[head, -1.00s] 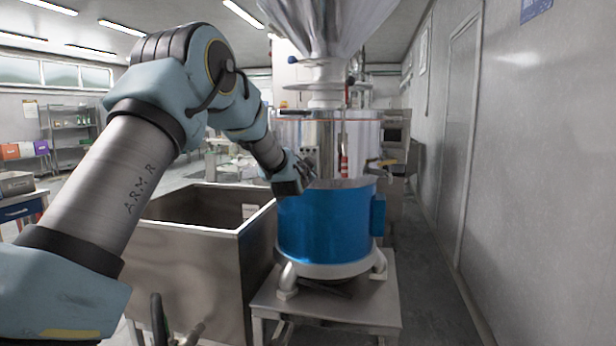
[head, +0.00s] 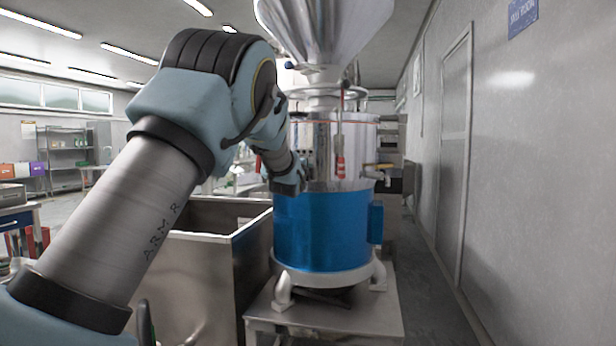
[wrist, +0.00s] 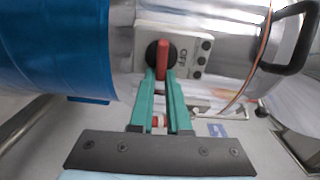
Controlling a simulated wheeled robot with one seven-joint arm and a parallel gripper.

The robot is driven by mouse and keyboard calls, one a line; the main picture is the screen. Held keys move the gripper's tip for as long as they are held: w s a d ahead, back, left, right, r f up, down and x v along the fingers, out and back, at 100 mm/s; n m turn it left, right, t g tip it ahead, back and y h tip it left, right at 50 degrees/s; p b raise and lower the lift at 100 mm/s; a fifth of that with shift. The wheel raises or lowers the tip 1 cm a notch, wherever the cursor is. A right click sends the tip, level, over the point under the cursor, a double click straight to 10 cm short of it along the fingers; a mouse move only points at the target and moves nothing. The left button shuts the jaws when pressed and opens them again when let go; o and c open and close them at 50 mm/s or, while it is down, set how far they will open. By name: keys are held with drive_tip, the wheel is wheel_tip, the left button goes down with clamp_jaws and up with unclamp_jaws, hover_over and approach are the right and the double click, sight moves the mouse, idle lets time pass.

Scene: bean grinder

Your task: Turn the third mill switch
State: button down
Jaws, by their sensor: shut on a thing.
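The mill (head: 322,232) has a blue lower drum, a shiny metal upper drum and a large funnel. In the wrist view a red switch knob (wrist: 162,58) stands on a round black base, on a pale panel (wrist: 190,45) on the metal drum. My gripper (wrist: 160,76) has its teal fingers closed on the red knob, which sits between their tips. In the head view my gripper (head: 289,180) is at the left front of the mill, and the knob is hidden there.
An open metal bin (head: 195,262) stands left of the mill, below my arm. The mill rests on a low metal stand (head: 330,322). A grey wall (head: 530,180) runs along the right, with a narrow strip of free floor beside it.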

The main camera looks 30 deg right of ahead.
drive_tip(key=shift+w+r+m, duration=0.15)
drive_tip(key=shift+m, duration=0.15)
idle(0.4)
drive_tip(key=c, duration=0.9)
unclamp_jaws()
drive_tip(key=shift+r, duration=0.1)
drive_tip(key=shift+f, duration=0.25)
drive_tip(key=b+v, duration=0.2)
drive_tip(key=v, duration=0.8)
drive_tip(key=shift+s+a+b, duration=0.3)
